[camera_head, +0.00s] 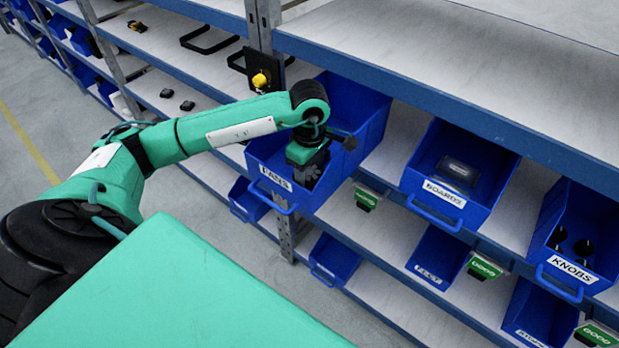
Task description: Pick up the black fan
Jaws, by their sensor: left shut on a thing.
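The blue bin labelled FANS (368,135) sits on the shelf at the centre. My left arm reaches in from the left over this bin, and my left gripper (308,172) points down inside it near the front wall. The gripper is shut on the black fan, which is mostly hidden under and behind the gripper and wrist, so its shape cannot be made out. My right gripper is out of view.
A blue bin labelled BOARDS (477,152) holds a dark box. A KNOBS bin (602,215) stands farther right. More blue bins sit on the lower shelf. A shelf post with a yellow button (260,80) stands close behind my forearm. A shelf edge (420,88) runs above the bins.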

